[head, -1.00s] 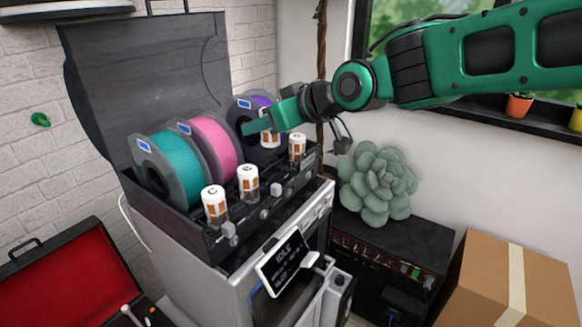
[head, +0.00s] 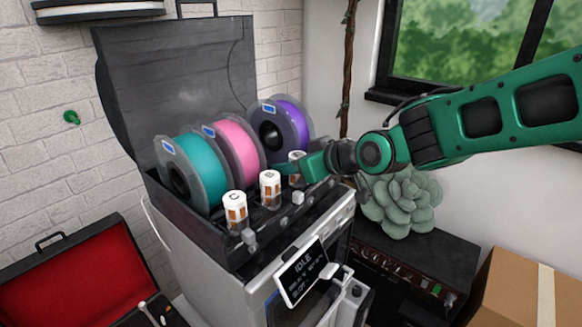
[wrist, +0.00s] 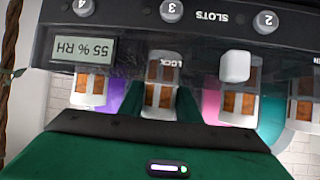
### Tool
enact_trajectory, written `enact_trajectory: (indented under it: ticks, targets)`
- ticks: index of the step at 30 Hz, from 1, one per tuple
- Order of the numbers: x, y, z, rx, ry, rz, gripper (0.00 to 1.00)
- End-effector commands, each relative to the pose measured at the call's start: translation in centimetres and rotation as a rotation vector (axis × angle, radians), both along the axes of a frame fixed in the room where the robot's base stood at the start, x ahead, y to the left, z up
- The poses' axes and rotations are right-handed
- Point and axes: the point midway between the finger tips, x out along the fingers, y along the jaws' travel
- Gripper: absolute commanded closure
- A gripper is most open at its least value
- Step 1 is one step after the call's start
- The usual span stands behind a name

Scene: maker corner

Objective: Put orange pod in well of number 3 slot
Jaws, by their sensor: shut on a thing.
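The orange pod (wrist: 160,88) is a white-capped canister with orange-brown windows. My gripper (wrist: 163,100) is shut on it, with green fingers on either side. In the wrist view, which shows the panel upside down, the pod lines up with the number 3 label (wrist: 171,11). Whether it sits fully down in its well is hidden by the panel. In the head view my gripper (head: 293,168) is low over the right part of the dryer box, and the held pod's white top (head: 296,156) shows there.
Similar pods stand beside it at slot 4 (wrist: 88,88) and slot 2 (wrist: 240,100). A white knob (wrist: 235,66) sticks out near slot 2. Teal (head: 190,172), pink (head: 238,150) and purple (head: 288,125) spools stand close behind. The open lid (head: 180,75) rises at the back.

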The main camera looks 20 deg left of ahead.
Motion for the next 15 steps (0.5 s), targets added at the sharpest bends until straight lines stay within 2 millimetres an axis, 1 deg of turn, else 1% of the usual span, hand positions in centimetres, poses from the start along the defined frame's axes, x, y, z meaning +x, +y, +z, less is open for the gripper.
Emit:
enact_trajectory:
  ticks: [1,10,11,12,13,15]
  targets:
    - [0.00,0.02,-0.33,0.001,0.000,0.000,0.93]
    - [0.00,0.02,-0.47,0.001,0.000,0.000,0.93]
    - [-0.01,0.02,-0.51,0.001,0.000,0.000,0.68]
    - [-0.01,0.02,-0.47,0.001,0.000,0.000,0.58]
    - [-0.01,0.03,-0.47,0.002,-0.001,0.000,0.51]
    - [-0.02,0.03,-0.47,0.002,-0.001,0.000,0.51]
